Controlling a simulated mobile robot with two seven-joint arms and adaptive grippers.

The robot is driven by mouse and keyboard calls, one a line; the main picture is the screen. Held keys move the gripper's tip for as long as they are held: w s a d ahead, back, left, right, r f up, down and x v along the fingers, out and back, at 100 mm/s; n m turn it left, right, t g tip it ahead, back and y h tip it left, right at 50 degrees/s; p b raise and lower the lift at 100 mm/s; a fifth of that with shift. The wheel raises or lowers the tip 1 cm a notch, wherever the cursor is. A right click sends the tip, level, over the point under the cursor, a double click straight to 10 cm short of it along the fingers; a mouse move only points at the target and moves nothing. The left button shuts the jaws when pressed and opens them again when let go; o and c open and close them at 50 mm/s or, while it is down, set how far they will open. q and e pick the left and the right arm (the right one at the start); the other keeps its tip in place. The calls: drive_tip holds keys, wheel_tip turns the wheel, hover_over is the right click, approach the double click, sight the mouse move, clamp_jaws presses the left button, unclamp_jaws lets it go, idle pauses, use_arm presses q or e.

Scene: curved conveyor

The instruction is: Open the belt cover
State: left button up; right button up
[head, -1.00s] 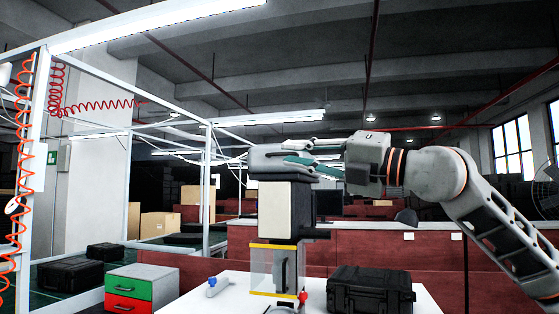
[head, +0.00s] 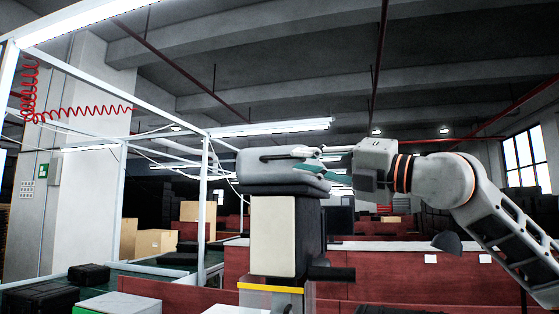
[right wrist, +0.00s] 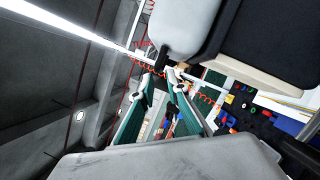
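The belt cover is likely the grey rounded lid (head: 255,178) on top of a white-and-black column (head: 273,235) in the middle of the head view. A dark handle-like bar runs along its upper side. My right gripper (head: 296,160) reaches in from the right and overlaps the lid's right part in the head view. In the right wrist view, the gripper (right wrist: 158,93) has its two teal-padded fingers apart with nothing between them. A pale rounded body with a dark side (right wrist: 190,25), likely the lid, is just beyond the fingertips; I cannot tell whether they touch. My left gripper is out of view.
A dark rod (head: 333,273) sticks out from the column's right side. Red partitions (head: 400,275) stand behind. A white frame (head: 120,200) and black cases (head: 88,274) are at left. The air above the lid looks clear.

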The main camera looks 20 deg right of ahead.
sight(282, 157)
drive_tip(key=x, duration=0.5)
drive_tip(key=shift+a+r+p, duration=0.15)
drive_tip(key=shift+a+p, duration=0.05)
drive_tip(key=shift+p, duration=0.1)
drive_tip(key=shift+x, duration=0.75)
drive_tip(key=shift+w, duration=0.1)
drive_tip(key=shift+c, duration=0.5)
